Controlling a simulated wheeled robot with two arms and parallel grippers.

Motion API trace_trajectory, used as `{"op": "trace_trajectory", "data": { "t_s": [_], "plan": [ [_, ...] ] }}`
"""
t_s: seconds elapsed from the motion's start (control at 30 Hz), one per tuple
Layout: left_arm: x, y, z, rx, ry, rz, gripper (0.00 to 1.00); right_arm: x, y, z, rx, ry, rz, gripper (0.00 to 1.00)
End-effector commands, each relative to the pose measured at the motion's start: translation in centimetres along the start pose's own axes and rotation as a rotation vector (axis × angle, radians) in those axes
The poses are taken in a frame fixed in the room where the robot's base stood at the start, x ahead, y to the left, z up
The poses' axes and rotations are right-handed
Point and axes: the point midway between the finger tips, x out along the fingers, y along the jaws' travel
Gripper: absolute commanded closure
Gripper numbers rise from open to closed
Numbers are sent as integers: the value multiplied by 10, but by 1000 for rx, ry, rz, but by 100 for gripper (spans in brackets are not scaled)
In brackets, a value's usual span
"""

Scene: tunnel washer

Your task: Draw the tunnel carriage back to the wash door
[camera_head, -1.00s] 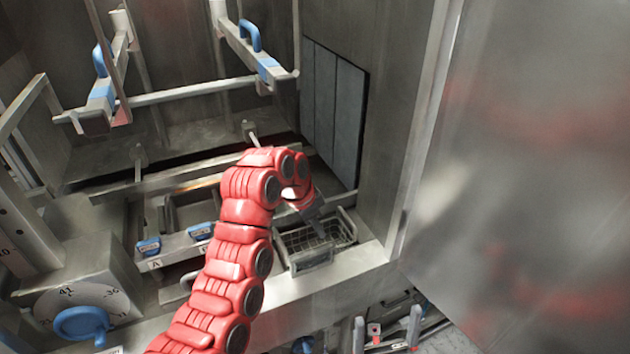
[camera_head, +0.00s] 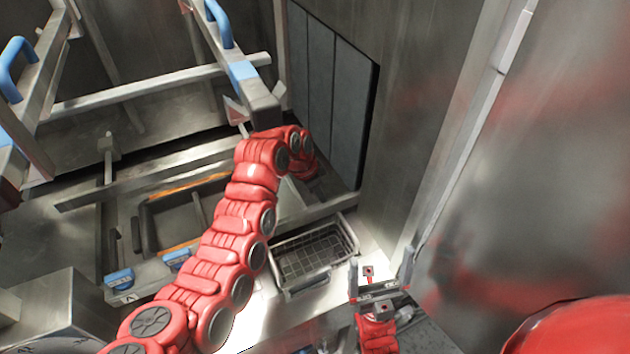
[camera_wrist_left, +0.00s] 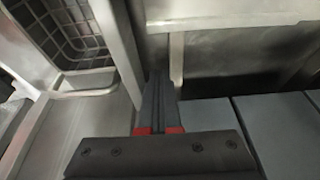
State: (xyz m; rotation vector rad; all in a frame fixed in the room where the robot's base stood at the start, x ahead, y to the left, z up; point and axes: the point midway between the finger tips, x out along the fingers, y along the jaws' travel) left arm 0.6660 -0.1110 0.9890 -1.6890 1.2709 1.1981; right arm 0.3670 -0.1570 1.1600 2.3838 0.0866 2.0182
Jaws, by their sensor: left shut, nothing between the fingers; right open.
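I cannot tell for sure which part is the carriage. A metal frame with a long crossbar (camera_head: 150,90) and blue-handled arms (camera_head: 240,72) hangs over the bay at the upper left. My left arm reaches across the bay, its wrist bent down beside the grey panels (camera_head: 335,95). Its fingers are hidden in the head view. In the left wrist view my left gripper (camera_wrist_left: 160,78) is shut and empty, its tips near a thin metal upright (camera_wrist_left: 176,62). My right gripper (camera_head: 381,265) is open and empty at the lower right of the basket.
A wire basket (camera_head: 283,288) sits at the bay's front edge; it also shows in the left wrist view (camera_wrist_left: 85,92). Blue-handled drawers (camera_head: 120,280) lie left of my arm. A smooth metal wall (camera_head: 560,150) closes the right side.

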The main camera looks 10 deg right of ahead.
Motion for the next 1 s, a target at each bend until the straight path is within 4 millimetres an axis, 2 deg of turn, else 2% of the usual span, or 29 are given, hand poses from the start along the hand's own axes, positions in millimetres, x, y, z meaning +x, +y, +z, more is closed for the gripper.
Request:
{"op": "trace_trajectory", "data": {
  "t_s": [0.07,0.4,0.8,1.0],
  "plan": [
    [9,1,0,0,-4,4,100,8,0,-1,0,0,0,0],
    [38,2,1,-1,-2,4,100,18,1,-3,0,0,0,0],
    [26,1,30,-2,1,1,100,41,2,-7,0,0,0,0],
    [24,0,38,-1,2,-1,100,44,2,-7,0,0,0,0]
  ]
}}
